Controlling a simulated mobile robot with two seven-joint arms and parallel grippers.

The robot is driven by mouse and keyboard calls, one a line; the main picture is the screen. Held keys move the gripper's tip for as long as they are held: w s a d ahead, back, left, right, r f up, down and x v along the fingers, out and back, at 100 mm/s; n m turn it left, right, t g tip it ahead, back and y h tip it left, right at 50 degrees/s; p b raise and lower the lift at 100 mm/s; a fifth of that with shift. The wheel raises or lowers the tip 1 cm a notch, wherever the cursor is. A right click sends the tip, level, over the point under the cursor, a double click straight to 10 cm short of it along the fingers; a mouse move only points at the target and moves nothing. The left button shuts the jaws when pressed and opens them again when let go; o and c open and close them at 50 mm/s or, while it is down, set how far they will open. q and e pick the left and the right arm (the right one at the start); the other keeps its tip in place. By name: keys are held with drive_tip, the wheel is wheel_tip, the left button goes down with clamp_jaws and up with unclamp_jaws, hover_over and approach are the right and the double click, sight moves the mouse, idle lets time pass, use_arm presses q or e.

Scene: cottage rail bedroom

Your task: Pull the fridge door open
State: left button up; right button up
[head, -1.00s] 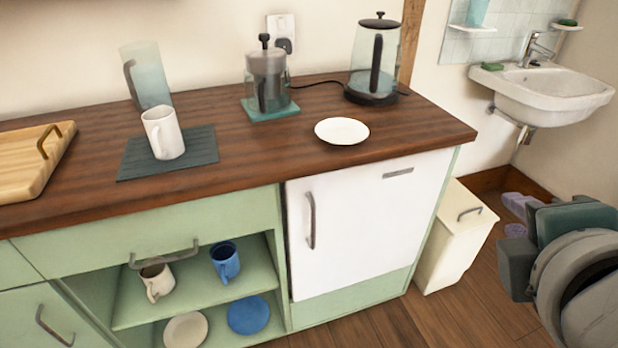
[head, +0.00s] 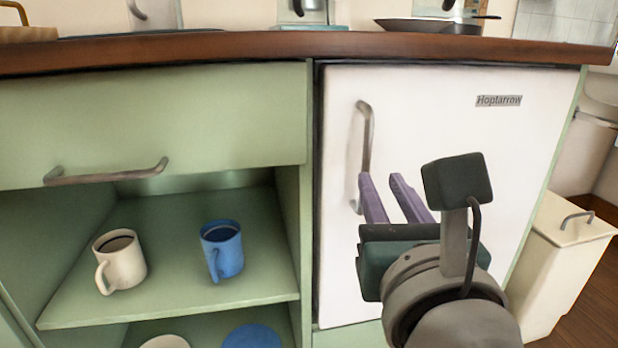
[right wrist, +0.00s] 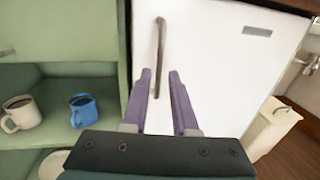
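The white fridge door (head: 440,130) is shut under the counter, with a "Hoptarrow" label at its upper right. Its upright metal handle (head: 365,145) is near the door's left edge; my fingers hide part of its lower half in the head view. My right gripper (head: 382,182) is in front of the door, its two purple fingers apart and pointing at the handle. In the right wrist view the handle (right wrist: 159,50) stands beyond the open fingertips (right wrist: 160,74), in line with the gap. I cannot tell whether the fingers touch it. My left gripper is not in view.
A green cabinet with an open shelf (head: 180,300) adjoins on the left, holding a cream mug (head: 120,262) and a blue mug (head: 222,250). The wooden counter (head: 250,48) overhangs above. A cream bin (head: 560,255) stands right of the fridge.

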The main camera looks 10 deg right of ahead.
sight(368, 156)
drive_tip(key=w, duration=0.3)
drive_tip(key=w+d+b, duration=0.1)
drive_tip(key=w, duration=0.2)
drive_tip(key=w+b, duration=0.1)
drive_tip(key=w, duration=0.2)
drive_tip(key=shift+w+d, duration=0.3)
clamp_jaws()
idle(1.1)
